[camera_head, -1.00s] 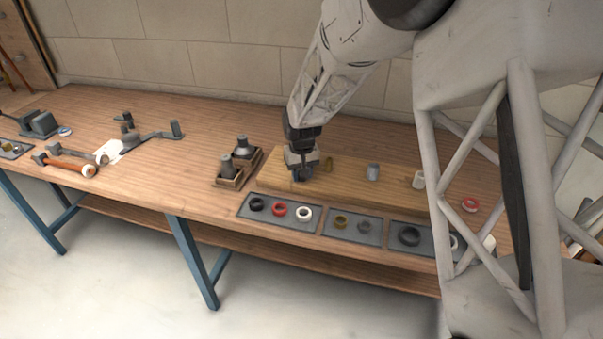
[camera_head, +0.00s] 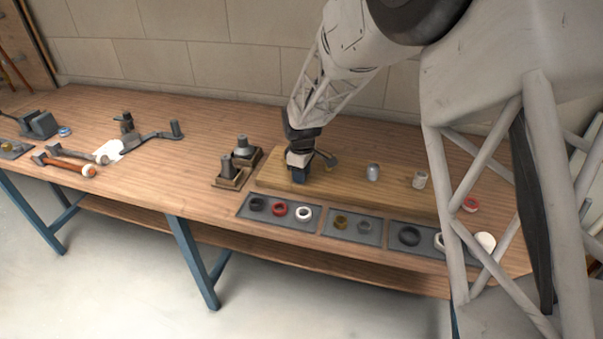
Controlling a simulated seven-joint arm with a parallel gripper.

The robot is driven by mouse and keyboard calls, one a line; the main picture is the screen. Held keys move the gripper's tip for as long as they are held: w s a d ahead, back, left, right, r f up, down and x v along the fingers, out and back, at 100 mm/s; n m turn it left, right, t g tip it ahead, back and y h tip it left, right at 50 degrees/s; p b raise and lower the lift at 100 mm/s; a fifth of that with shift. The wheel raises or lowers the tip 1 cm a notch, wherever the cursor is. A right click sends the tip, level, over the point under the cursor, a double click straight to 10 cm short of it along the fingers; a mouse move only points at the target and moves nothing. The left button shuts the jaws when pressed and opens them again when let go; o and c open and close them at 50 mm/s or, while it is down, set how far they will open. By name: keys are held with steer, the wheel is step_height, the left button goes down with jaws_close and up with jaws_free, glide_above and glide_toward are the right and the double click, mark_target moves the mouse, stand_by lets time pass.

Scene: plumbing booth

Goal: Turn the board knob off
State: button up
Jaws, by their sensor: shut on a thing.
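The wooden board (camera_head: 345,193) lies along the front of the bench, with a row of small fittings on it. My gripper (camera_head: 299,174) points down at the board's left end, with its fingers shut at a spot just above the wood. The board knob is between the fingers and mostly hidden by them, so I cannot tell its angle. A brass-coloured piece (camera_head: 328,160) shows just right of the gripper. A grey metal fitting (camera_head: 373,172) and a pale fitting (camera_head: 420,180) stand upright farther right on the board.
Dark trays (camera_head: 282,219) with several rings lie along the bench's front edge. Two wooden blocks with grey metal pieces (camera_head: 229,178) stand left of the board.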

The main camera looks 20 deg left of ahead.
steer(key=shift+n, duration=0.7)
steer(key=o, duration=0.9)
steer(key=shift+r, duration=0.2)
steer(key=shift+r, duration=3.75)
